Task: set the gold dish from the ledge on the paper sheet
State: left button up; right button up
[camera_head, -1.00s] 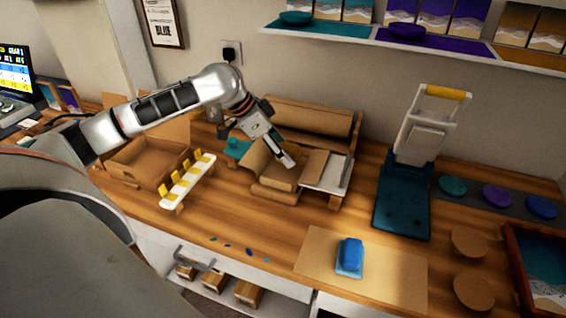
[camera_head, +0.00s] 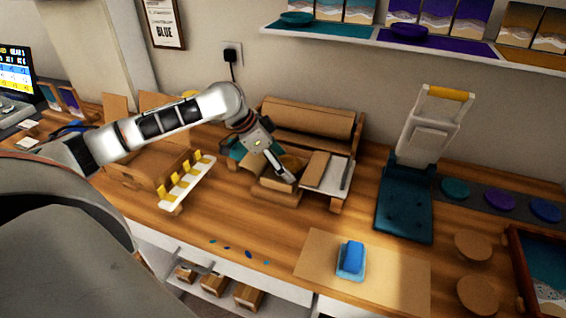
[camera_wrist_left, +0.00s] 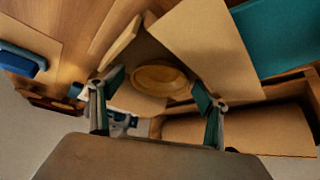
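The gold dish (camera_wrist_left: 160,77) is a round, shallow dish in the left wrist view. It lies between the two spread fingers of my left gripper (camera_wrist_left: 159,88), with a visible gap on each side. In the head view my left gripper (camera_head: 280,168) points down at the brown stand in the middle of the bench, and the dish (camera_head: 292,162) shows partly beside it. The brown paper sheet (camera_head: 400,283) lies flat at the front of the bench. My right gripper is not in view.
A blue block (camera_head: 351,258) sits on the paper sheet, whose right part is bare. A white rack with yellow clips (camera_head: 187,184) stands left of the stand. A dark teal press (camera_head: 405,205) stands to the right. Teal and purple dishes rest on the wall shelf (camera_head: 435,45).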

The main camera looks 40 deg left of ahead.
pick_arm(q)
jog(key=shift+r, duration=0.2)
jog(key=p+v, duration=0.2)
jog(key=v, duration=0.9)
jog(key=shift+s+r, duration=0.2)
jog(key=shift+r, duration=0.15)
jog(key=shift+a, duration=0.1)
